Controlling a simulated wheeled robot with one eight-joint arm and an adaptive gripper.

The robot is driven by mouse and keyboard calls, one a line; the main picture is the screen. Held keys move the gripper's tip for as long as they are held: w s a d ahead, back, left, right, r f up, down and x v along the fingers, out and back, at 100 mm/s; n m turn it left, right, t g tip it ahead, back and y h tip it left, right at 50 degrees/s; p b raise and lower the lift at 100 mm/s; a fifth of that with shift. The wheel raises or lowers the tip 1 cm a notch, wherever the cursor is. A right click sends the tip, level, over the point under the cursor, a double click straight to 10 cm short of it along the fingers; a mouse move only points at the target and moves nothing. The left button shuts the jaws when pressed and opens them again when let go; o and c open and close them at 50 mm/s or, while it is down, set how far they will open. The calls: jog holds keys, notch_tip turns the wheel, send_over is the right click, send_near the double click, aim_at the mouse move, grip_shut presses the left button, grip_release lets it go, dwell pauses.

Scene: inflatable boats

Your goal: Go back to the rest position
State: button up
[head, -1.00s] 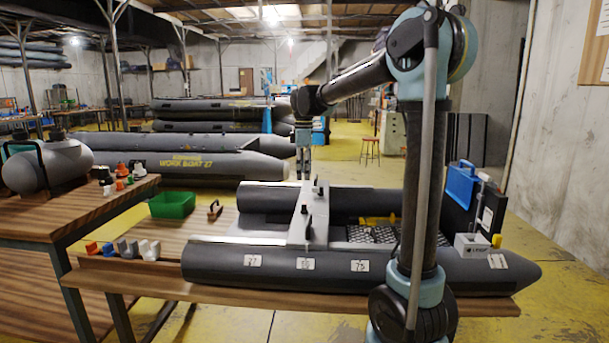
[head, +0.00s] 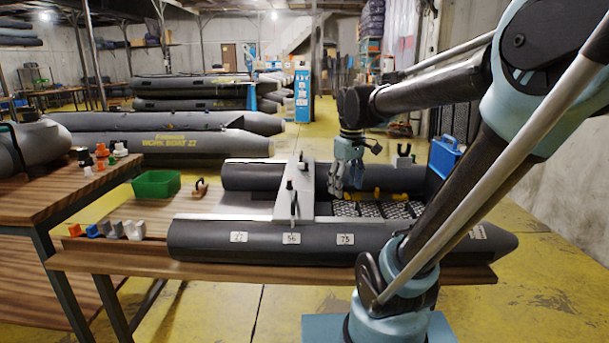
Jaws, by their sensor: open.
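My gripper (head: 346,186) hangs from my arm, fingers pointing down, above the inside of the dark inflatable boat (head: 265,242) on the wooden table. It is just right of the pale cross-board (head: 297,190) that spans the boat. Its fingers look parted and nothing shows between them. Whether the fingertips touch anything cannot be told. My arm crosses the right side and hides part of the boat's right end.
A green bin (head: 157,184) and a wooden-backed brush (head: 200,188) stand on the table behind the boat. A blue case (head: 444,156) stands at the boat's right end. A side table (head: 65,190) is on the left. Yellow floor is free at right.

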jog(key=s+d+f+m, duration=0.1)
jog(key=s+f, duration=0.1)
jog(key=s+d+f+m, duration=0.1)
jog(key=s+d+f, duration=0.1)
jog(key=s, duration=0.1)
jog(key=s+d+f+m, duration=0.1)
jog(key=s+f+m, duration=0.1)
jog(key=s, duration=0.1)
jog(key=shift+s+d+f+t, duration=0.15)
jog(key=shift+f+t, duration=0.15)
jog(key=shift+f, duration=0.1)
jog(key=s+d+f+m, duration=0.2)
jog(key=s+f+m, duration=0.1)
jog(key=s+f, duration=0.3)
jog(key=shift+f+m, duration=0.4)
jog(key=shift+f, duration=0.25)
jog(key=shift+d, duration=0.1)
jog(key=shift+w+f, duration=0.2)
jog(key=shift+w, duration=0.3)
